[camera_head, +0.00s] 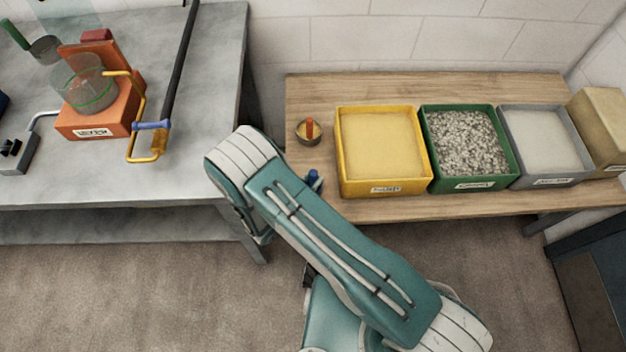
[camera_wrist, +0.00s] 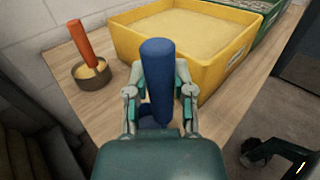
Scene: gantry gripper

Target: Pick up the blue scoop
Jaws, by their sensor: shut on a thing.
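The blue scoop (camera_wrist: 157,70) shows in the wrist view as an upright blue handle between the fingers of my gripper (camera_wrist: 159,100). The gripper is shut on this handle. The lower part of the scoop is mostly hidden behind the fingers and the gripper body. In the head view a small bit of the blue scoop (camera_head: 313,178) shows beside my arm, near the front left of the wooden table. My fingers are hidden behind the arm in that view. I cannot tell whether the scoop touches the table.
A yellow bin (camera_head: 343,150) of yellow grains stands close by, with a green bin (camera_head: 432,160) and a grey bin (camera_head: 512,150) to its right. A small pot (camera_head: 300,138) with an orange-handled tool stands behind the scoop. A metal table (camera_head: 215,110) with an orange device is at left.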

